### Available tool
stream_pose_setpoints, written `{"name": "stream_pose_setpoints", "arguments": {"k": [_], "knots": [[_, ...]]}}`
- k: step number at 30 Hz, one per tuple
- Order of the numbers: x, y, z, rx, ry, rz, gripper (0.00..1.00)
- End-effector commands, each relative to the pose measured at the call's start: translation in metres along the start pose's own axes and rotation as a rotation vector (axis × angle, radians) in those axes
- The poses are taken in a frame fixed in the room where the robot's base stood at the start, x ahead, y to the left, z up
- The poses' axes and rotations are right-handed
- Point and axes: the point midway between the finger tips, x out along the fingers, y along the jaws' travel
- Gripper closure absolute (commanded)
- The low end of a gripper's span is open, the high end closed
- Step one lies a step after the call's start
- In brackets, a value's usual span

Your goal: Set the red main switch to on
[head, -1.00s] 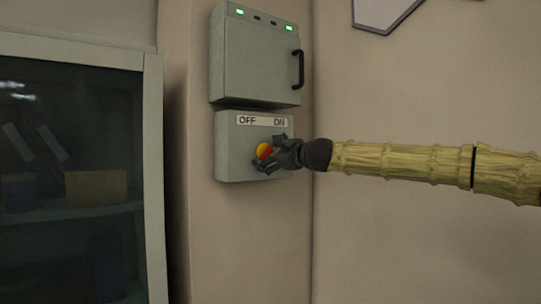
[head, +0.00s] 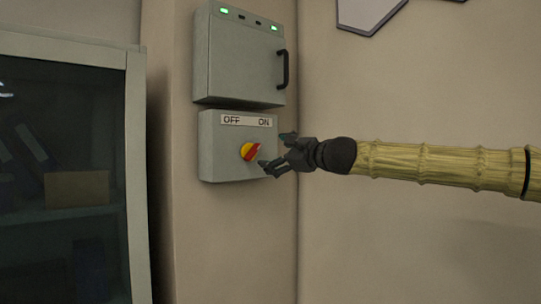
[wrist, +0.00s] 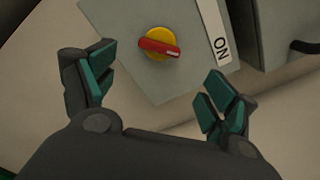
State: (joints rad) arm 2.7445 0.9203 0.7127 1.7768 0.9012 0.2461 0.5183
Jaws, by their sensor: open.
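The red main switch (head: 251,152) is a red handle on a yellow disc, on the lower grey box (head: 220,165) under an OFF/ON label (head: 246,121). Its handle tilts to the upper right in the head view, toward ON. In the wrist view the red handle (wrist: 158,47) has a white mark at its end nearer the ON label (wrist: 221,46). My gripper (head: 274,153) is open and empty, just right of the switch and apart from it. In the wrist view its spread fingers (wrist: 158,98) lie on either side below the switch, touching nothing.
A grey cabinet (head: 236,60) with a black handle (head: 284,69) and two lit green lamps is above the switch box. A glass-fronted cupboard (head: 135,180) stands at the left. The wall to the right is clear below a pale panel (head: 368,12).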

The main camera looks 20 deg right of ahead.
Motion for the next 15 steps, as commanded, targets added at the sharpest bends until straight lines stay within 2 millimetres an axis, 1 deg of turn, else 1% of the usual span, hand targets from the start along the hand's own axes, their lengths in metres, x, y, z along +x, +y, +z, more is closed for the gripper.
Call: {"name": "stream_pose_setpoints", "arguments": {"k": [6, 15], "knots": [[-0.0108, 0.0001, -0.0004, 0.000, 0.000, 0.000, 0.14], [-0.0120, 0.0006, -0.0006, 0.001, 0.001, 0.001, 0.14]]}}
